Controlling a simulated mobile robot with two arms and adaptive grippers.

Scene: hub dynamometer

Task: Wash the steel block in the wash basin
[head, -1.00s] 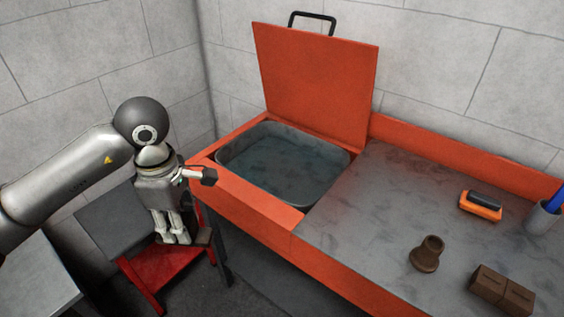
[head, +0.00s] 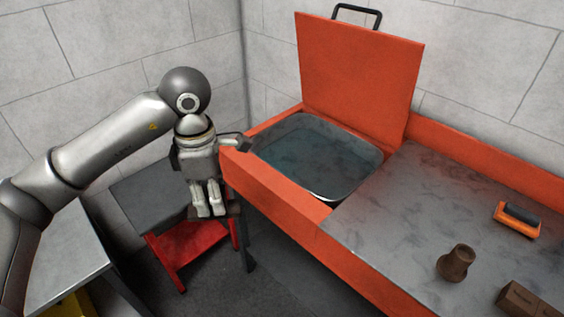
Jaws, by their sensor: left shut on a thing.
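My left gripper (head: 209,212) points down, left of the wash basin and outside its rim, above the red stand. The wash basin (head: 350,186) is a grey tub with dark water, set in the orange bench. Its orange lid (head: 360,75) stands open at the back. My right gripper is not in view.
The grey bench top (head: 385,225) holds a brown cup-like piece (head: 457,263), an orange brush (head: 517,219) and a brown block (head: 530,298). A red stand (head: 190,250) and dark grey surface (head: 145,195) lie left of the bench. Bench top beside the basin is clear.

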